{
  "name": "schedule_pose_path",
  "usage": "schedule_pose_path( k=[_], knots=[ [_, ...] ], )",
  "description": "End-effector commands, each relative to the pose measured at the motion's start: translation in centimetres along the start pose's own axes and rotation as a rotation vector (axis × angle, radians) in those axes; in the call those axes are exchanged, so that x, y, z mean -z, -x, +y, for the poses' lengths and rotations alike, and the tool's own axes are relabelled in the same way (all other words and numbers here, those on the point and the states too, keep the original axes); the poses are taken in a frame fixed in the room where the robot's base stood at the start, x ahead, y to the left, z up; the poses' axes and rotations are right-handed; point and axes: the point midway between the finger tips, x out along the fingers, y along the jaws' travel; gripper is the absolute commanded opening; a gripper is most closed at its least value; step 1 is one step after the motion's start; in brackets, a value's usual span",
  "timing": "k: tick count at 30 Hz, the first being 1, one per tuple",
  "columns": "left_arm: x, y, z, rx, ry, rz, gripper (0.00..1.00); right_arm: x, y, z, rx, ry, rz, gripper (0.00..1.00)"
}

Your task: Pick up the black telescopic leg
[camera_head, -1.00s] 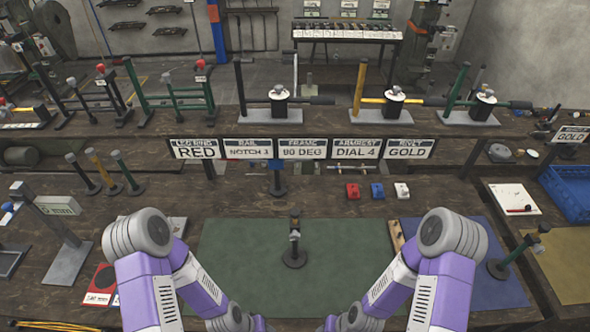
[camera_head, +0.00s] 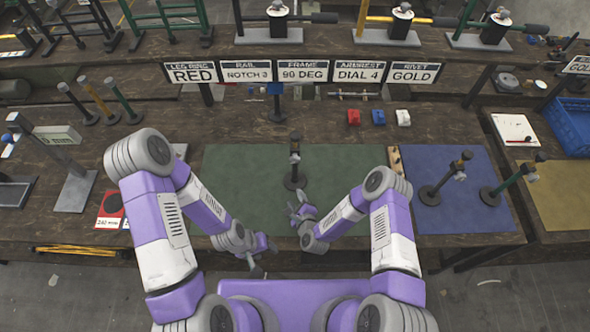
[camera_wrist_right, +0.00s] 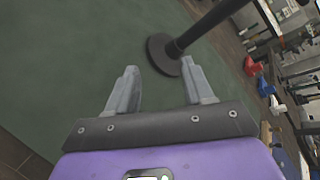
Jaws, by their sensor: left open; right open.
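Three slim posts on round bases stand at the back left of the bench in the head view: a black leg (camera_head: 76,102), a yellow one (camera_head: 96,98) and a green one (camera_head: 122,100). Another black post (camera_head: 295,170), with a jointed top, stands upright on the green mat. Its lower shaft and round base (camera_wrist_right: 163,55) show just beyond my right fingers in the right wrist view. My right gripper (camera_head: 299,209) is open and empty, low over the green mat and apart from that post. My left gripper (camera_head: 262,258) is open and empty at the bench's front edge.
A blue mat (camera_head: 445,208) at the right holds a black post and a green post. Red, blue and white blocks (camera_head: 377,117) lie behind the green mat (camera_head: 235,170). Label signs (camera_head: 302,72) stand along the back. A grey stand (camera_head: 75,185) is at the left.

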Motion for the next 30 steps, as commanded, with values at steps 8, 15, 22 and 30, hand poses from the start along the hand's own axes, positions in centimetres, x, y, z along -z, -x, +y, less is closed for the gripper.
schedule_pose_path(
  k=[8, 15, 22, 30],
  knots=[
    [0.0, 0.0, 0.0, 0.0, 0.0, 0.0, 0.53, -1.0, -0.7, -0.2, 0.306, -0.567, -0.134, 0.52],
    [0.0, 0.0, 0.0, 0.0, 0.0, 0.0, 0.53, -1.1, 0.1, -0.4, 0.444, -0.84, -0.248, 0.52],
    [0.0, 0.0, 0.0, 0.0, 0.0, 0.0, 0.53, -1.4, -1.6, -1.7, 0.472, -0.891, -0.28, 0.52],
    [0.0, 0.0, 0.0, 0.0, 0.0, 0.0, 0.53, -1.4, -5.1, -3.7, 0.469, -0.89, -0.276, 0.52]
  ],
)
